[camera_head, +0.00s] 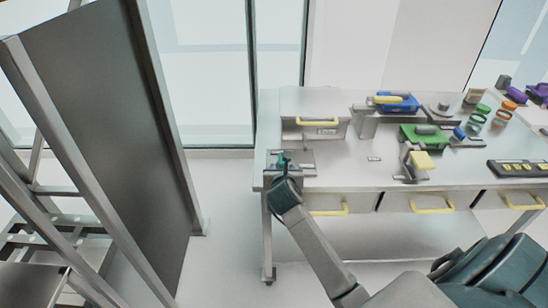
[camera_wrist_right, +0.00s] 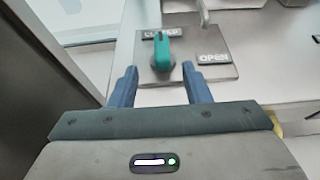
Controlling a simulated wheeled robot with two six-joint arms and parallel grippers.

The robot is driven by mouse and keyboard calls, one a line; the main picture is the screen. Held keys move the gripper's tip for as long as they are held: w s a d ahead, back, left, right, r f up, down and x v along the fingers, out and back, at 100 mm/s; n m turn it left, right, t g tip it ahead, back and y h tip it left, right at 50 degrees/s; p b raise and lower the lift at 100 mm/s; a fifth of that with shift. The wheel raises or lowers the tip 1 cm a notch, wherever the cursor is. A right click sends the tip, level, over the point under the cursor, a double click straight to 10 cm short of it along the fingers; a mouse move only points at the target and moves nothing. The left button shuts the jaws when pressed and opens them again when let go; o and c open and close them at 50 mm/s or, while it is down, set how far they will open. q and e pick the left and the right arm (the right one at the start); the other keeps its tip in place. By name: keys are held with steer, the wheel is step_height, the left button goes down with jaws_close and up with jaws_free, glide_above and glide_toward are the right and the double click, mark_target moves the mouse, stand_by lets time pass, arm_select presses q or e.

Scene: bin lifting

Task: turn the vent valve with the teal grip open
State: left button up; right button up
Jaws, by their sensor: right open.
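The vent valve's teal grip (camera_wrist_right: 160,54) stands on a grey metal plate (camera_wrist_right: 220,72) in the right wrist view. Its far end lies across the CLOSED label (camera_wrist_right: 150,35). The OPEN label (camera_wrist_right: 212,57) is to its right on the plate. My right gripper (camera_wrist_right: 157,68) is open, with its two blue fingers apart, one on each side of the near part of the grip. I cannot tell whether they touch it. In the head view my right gripper (camera_head: 284,170) is at the bench's left front corner and partly hides the valve. My left gripper is not in view.
The bench (camera_head: 340,172) carries a drawer box with a yellow handle (camera_head: 317,121), a blue device (camera_head: 402,102), a green device (camera_head: 425,133) and a dark button panel (camera_head: 517,168). A tall dark panel (camera_head: 110,120) stands at the left. Clear floor lies between them.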

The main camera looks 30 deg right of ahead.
steer(key=p+x, duration=0.1)
steer(key=x, duration=0.8)
steer(key=shift+w+d+f+p, duration=0.1)
steer(key=shift+w+d+p, duration=0.1)
steer(key=shift+d+p, duration=0.15)
steer(key=shift+a, duration=0.1)
